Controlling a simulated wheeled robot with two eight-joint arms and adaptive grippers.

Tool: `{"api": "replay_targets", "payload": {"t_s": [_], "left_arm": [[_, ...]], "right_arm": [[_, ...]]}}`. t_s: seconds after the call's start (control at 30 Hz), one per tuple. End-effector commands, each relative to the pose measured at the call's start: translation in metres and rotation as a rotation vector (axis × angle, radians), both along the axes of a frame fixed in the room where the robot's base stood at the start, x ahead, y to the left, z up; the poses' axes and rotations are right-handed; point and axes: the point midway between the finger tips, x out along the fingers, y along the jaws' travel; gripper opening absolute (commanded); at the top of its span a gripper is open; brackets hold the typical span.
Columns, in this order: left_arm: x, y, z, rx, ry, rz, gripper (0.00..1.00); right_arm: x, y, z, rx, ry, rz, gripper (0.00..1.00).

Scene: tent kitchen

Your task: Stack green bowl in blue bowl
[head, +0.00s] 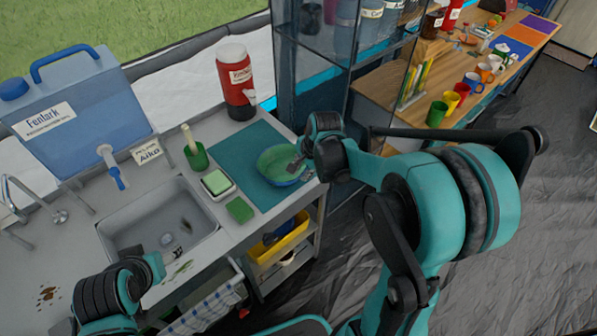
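The green bowl (275,160) sits on the teal mat at the right end of the counter. A blue rim (284,183) shows below and around its near side, which looks like the blue bowl with the green bowl inside it. My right gripper (300,169) is at the right edge of the bowls, its grey fingers apart over the rim. Whether they touch the bowl is hard to tell. My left gripper (177,260) is over the sink's near edge, away from the bowls, with its fingers apart and nothing visible between them.
Left of the teal mat (243,140) are a sponge in a dish (217,184), a green sponge (239,210) and a green cup (196,156). A red jug (234,80) stands behind. A glass cabinet (318,50) rises behind the bowls.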

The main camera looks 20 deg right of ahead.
Motion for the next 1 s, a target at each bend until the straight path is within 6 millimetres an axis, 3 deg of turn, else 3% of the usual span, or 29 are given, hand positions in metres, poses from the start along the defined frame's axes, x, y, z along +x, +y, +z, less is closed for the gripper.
{"api": "replay_targets", "payload": {"t_s": [0.03,0.2,0.47,0.57,0.73,0.9,1.0], "left_arm": [[0.0,0.0,0.008,0.0,0.0,0.0,0.63],[0.0,0.0,0.016,0.0,0.0,0.0,0.63],[0.0,0.0,0.02,0.0,0.0,0.0,0.63],[0.0,0.0,0.019,0.0,0.0,0.0,0.63],[0.0,0.0,0.019,0.0,0.0,0.0,0.63],[0.0,0.0,0.019,0.0,0.0,0.0,0.63],[0.0,0.0,0.019,0.0,0.0,0.0,0.63]], "right_arm": [[-0.004,-0.001,0.015,0.0,0.0,-0.001,0.26],[-0.013,-0.003,0.041,0.0,0.0,0.0,0.26],[-0.029,0.001,0.063,-0.034,-0.024,0.073,0.26],[-0.05,0.011,0.079,-0.105,-0.07,0.217,0.26],[-0.101,0.031,0.103,-0.296,-0.176,0.572,0.26],[-0.145,0.043,0.109,-0.492,-0.261,0.893,0.26],[-0.161,0.048,0.108,-0.578,-0.291,1.024,0.26]]}}
